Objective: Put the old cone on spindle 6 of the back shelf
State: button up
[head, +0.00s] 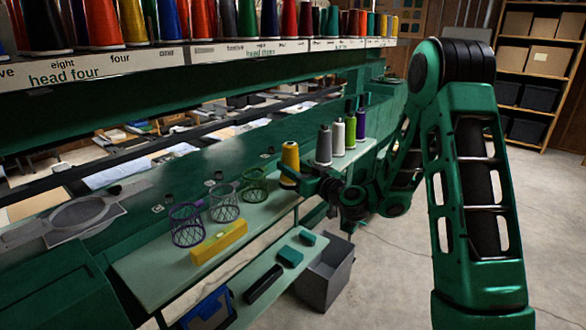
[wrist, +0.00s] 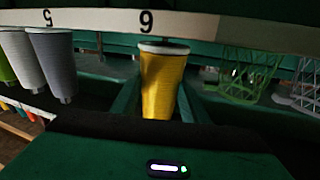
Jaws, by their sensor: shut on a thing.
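A yellow cone (head: 290,163) stands upright on the shelf at the left end of a row of cones. My gripper (head: 296,179) is shut on it from the right. In the wrist view, which looks upside down, the yellow cone (wrist: 161,80) is between my dark green fingers. Its wide end is by the inverted number 6 (wrist: 147,21) on the white label strip. The spindle under it is hidden, so I cannot tell whether the cone is fully seated. The back shelf (head: 150,275) is pale green.
Grey (head: 324,146), white (head: 338,137), green and purple cones stand close to the right of the yellow one. Wire baskets (head: 224,203) and a yellow block (head: 219,242) are to its left. Full cones line the upper rail. A grey bin (head: 325,272) stands on the floor below.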

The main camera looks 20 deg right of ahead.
jog(key=shift+f, duration=0.2)
jog(key=o, duration=1.2)
jog(key=shift+o, duration=0.2)
jog(key=shift+s, duration=0.1)
jog(key=v, duration=1)
jog(key=shift+s+d, duration=0.15)
